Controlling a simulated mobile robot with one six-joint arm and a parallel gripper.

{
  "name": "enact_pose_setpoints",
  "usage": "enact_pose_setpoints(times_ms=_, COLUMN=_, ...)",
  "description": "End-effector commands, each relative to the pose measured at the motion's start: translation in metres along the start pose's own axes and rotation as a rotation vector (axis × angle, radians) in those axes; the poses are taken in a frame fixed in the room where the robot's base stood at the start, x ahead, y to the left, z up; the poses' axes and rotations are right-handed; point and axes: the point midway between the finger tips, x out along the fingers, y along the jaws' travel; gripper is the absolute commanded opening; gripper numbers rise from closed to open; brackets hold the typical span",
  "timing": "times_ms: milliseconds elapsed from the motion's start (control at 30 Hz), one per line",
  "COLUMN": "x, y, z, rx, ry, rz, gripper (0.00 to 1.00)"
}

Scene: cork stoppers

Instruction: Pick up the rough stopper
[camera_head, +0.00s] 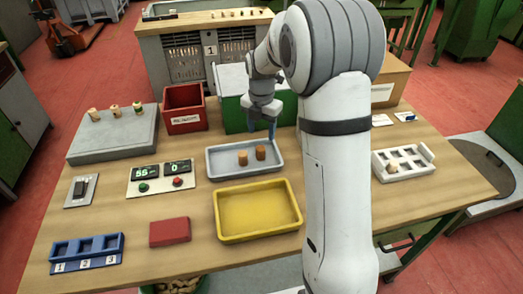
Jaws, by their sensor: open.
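Two brown cork stoppers stand in the grey tray (224,172) at mid-table, a left one (243,158) and a right one (260,152). Both are small here, and I cannot tell from their surfaces which is rough. My gripper (271,131) hangs above the back right part of the grey tray, close behind and above the right stopper. It is open, and no stopper shows between its fingers. My arm covers the area to the right of the tray.
A yellow tray (257,211) lies in front of the grey tray. A red bin (184,108) and a grey slab (112,140) bearing three stoppers stand back left. A white compartment tray (420,165) holds pale pieces at right. A red block (169,232) and blue numbered holder (87,252) lie front left.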

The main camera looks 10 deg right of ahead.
Motion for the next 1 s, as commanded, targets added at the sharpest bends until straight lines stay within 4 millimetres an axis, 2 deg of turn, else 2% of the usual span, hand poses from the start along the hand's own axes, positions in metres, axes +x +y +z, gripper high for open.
enact_pose_setpoints(times_ms=367, x=0.038, y=0.002, z=0.001, rx=-0.048, ry=0.006, rz=-0.006, gripper=0.53)
enact_pose_setpoints(times_ms=633, x=0.076, y=0.001, z=-0.003, rx=-0.047, ry=0.005, rz=-0.004, gripper=0.53)
enact_pose_setpoints(times_ms=933, x=0.082, y=0.001, z=-0.003, rx=-0.045, ry=0.003, rz=-0.003, gripper=0.53)
enact_pose_setpoints(times_ms=1000, x=0.082, y=0.001, z=-0.003, rx=-0.045, ry=0.003, rz=-0.003, gripper=0.48)
